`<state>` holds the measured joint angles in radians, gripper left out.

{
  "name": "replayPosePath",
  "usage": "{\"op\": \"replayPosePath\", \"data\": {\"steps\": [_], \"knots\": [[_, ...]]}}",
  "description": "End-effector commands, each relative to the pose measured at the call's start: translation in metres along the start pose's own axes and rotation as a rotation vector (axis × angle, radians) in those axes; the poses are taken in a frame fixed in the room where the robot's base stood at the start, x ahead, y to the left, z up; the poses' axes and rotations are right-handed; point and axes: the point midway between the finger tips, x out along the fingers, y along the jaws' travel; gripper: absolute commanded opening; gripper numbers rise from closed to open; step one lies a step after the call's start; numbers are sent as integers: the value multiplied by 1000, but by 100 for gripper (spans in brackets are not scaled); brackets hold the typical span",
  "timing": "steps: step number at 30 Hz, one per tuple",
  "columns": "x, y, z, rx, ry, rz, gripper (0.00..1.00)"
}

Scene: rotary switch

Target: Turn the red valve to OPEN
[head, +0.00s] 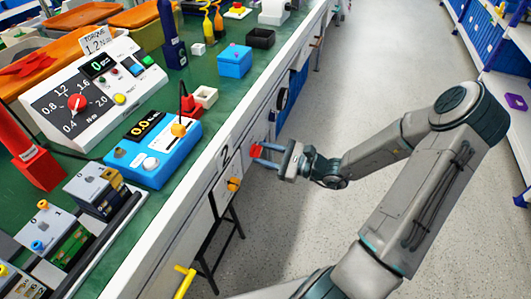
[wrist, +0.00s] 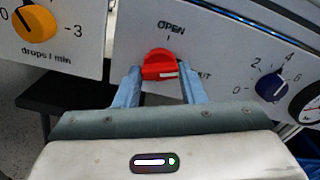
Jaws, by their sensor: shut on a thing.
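The red valve (wrist: 160,62) is a round knob on a white panel, with a white mark on its face. The mark points right, toward a label of which only "UT" shows. The word OPEN with a tick is above the knob. My gripper (wrist: 158,72) has its two blue fingers on the left and right sides of the knob, shut on it. In the head view the red valve (head: 257,150) is on the front face of the bench, with my gripper (head: 265,154) reaching it from the right.
An orange knob (wrist: 34,24) marked drops / min is at left on the panel, and a dark blue dial (wrist: 270,87) is at right. In the head view a yellow handle (head: 184,280) sticks out lower on the bench front. The aisle floor (head: 390,90) is clear.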

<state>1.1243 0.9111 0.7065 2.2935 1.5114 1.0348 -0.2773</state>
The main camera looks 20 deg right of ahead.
Motion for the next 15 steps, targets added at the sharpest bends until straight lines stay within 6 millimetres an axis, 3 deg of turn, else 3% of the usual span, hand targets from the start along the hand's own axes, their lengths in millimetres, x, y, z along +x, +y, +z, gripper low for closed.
{"op": "replayPosePath", "data": {"steps": [15], "knots": [[0,2,-2,-492,0,3,14]]}}
